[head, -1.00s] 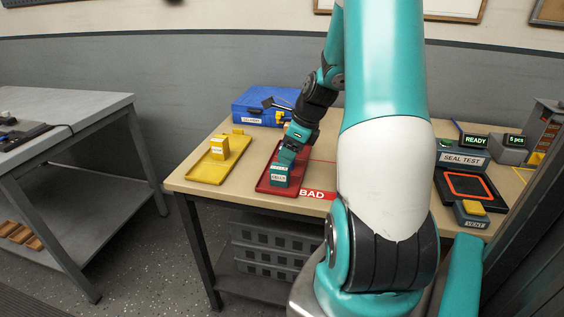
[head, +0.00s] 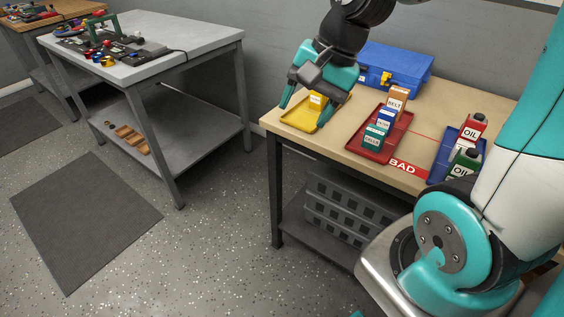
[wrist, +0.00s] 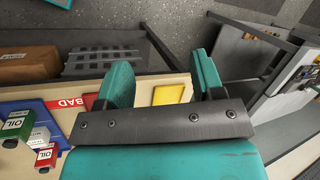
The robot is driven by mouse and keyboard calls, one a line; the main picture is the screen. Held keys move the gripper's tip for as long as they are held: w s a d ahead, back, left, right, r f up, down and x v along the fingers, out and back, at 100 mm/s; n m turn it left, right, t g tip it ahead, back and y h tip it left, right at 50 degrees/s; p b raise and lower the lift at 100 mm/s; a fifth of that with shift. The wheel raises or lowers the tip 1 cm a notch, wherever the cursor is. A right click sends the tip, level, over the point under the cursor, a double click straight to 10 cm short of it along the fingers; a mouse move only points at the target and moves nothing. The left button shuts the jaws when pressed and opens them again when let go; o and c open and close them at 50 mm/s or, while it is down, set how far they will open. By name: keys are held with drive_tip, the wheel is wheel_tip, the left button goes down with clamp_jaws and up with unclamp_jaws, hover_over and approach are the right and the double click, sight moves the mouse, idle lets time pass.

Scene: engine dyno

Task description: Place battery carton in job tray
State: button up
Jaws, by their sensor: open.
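My gripper (head: 314,98) is open above the yellow tray (head: 291,122), at the bench's left end. A small yellow carton (head: 317,99) with a white label stands in that tray, behind or between my fingers; I cannot tell if they touch it. I cannot read which is the battery carton. In the wrist view my fingers (wrist: 163,82) stand apart, with part of the yellow tray (wrist: 168,94) between them.
A blue case (head: 396,67) stands behind the trays. A blue tray (head: 437,172) with oil bottles, one red (head: 472,130) and one green (head: 465,162), is at the right. A red BAD label (head: 405,167) marks the bench edge. A grey bench (head: 205,38) stands left across open floor.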

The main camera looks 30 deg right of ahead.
drive_tip(key=s+a+r+n+g+p, duration=0.2)
drive_tip(key=s+a+r+n, duration=0.3)
drive_tip(key=s+a+n, duration=0.7)
drive_tip(key=shift+a+r+n+p, duration=0.15)
drive_tip(key=shift+n+p, duration=0.65)
drive_tip(key=shift+n, duration=1.4)
